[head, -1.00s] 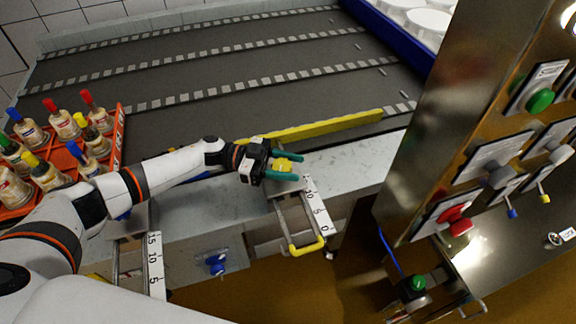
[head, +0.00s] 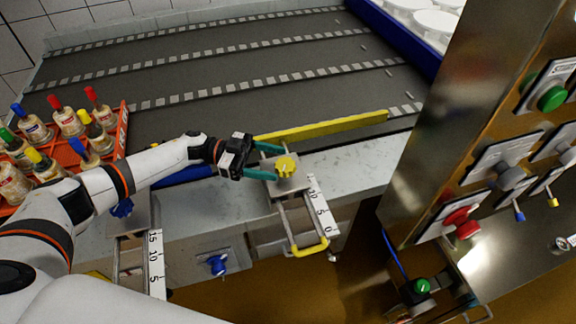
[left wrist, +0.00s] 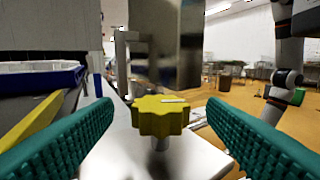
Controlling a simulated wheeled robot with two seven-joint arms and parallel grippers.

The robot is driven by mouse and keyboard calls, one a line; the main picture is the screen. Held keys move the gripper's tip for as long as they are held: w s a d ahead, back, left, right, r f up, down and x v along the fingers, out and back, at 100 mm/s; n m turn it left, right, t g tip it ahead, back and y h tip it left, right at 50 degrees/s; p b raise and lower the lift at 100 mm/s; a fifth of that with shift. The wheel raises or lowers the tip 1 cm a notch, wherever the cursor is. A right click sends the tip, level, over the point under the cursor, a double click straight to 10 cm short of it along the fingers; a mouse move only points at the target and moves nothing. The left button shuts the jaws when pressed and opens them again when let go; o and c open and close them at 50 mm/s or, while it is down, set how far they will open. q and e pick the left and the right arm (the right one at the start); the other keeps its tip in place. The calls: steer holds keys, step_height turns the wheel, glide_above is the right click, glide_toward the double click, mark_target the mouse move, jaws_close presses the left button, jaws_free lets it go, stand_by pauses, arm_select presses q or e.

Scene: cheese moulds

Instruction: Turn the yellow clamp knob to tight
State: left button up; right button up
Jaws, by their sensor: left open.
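The yellow clamp knob (head: 286,166) is a lobed star knob on a metal plate at the table's front edge, above a sliding scale. It also shows in the left wrist view (left wrist: 160,116), upright on a short metal stem. My left gripper (head: 270,162) has green ribbed fingers, spread open just left of the knob in the head view. In the left wrist view the knob stands ahead between the two fingers (left wrist: 158,140), with a gap on each side. A pale mark shows on the knob's top. My right gripper does not show.
A yellow bar (head: 325,127) lies behind the knob. A blue knob (head: 122,208) sits on another scale to the left. An orange crate of bottles (head: 122,133) stands at far left. A steel control panel (head: 440,130) with several knobs rises at right.

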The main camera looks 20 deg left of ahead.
arm_select(q)
steer(key=a, duration=0.6)
steer(key=shift+s+b, duration=0.15)
steer(key=shift+b, duration=0.3)
steer(key=shift+a, duration=0.1)
